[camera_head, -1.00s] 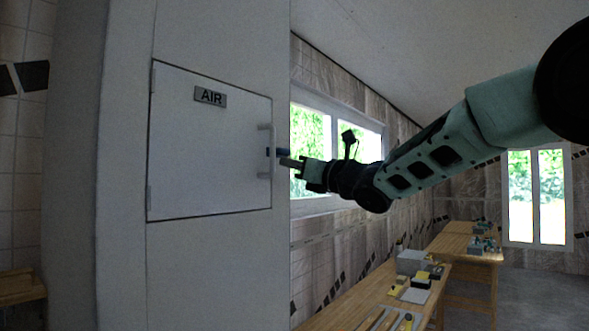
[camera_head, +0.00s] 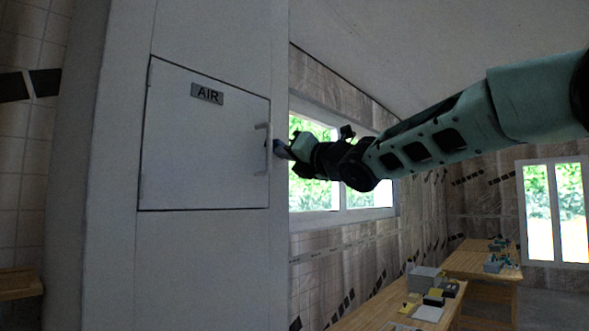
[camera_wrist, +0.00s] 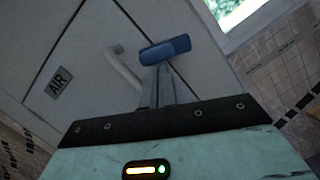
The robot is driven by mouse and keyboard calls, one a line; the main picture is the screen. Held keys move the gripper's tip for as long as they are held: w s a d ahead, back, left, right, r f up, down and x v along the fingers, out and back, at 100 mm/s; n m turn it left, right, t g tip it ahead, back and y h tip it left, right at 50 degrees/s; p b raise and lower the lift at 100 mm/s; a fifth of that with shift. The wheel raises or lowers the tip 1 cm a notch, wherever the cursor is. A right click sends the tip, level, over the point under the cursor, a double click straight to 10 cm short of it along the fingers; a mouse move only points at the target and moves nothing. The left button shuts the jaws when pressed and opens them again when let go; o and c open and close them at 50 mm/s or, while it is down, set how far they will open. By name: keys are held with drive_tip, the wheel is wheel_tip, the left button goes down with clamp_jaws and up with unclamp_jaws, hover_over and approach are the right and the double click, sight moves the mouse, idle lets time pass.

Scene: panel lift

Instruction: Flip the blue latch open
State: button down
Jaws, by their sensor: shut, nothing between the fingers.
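The blue latch (camera_wrist: 165,50) sits beside the edge of a closed grey panel door (camera_head: 195,150) marked AIR. In the head view the latch (camera_head: 279,147) is small and partly hidden by my gripper (camera_head: 287,152). In the wrist view my gripper (camera_wrist: 158,72) is shut and empty, its fingertips right at the lower edge of the latch. I cannot tell whether they touch it. The door's bar handle (camera_wrist: 125,68) is left of the latch in the wrist view.
The panel stands in a grey cabinet wall (camera_head: 210,260). Windows (camera_head: 313,170) lie behind my arm. Wooden workbenches (camera_head: 385,315) with small boxes stand at the lower right, clear of my arm.

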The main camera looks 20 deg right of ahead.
wheel_tip(320, 180, up, 2)
drive_tip(key=m+h+p, duration=0.1)
drive_tip(key=m, duration=0.4)
drive_tip(key=shift+r+m+p, duration=0.15)
drive_tip(key=shift+m+p, duration=0.15)
drive_tip(key=m+p, duration=0.1)
drive_tip(key=m, duration=0.1)
drive_tip(key=r+m+h+p, duration=0.1)
drive_tip(key=p, duration=0.1)
drive_tip(key=m+p, duration=0.1)
drive_tip(key=m, duration=0.1)
drive_tip(key=shift+w+d+r+m+g+h, duration=0.25)
drive_tip(key=shift+w+d+m+g+h, duration=0.05)
drive_tip(key=shift+d+h, duration=0.1)
drive_tip(key=shift+s, duration=0.15)
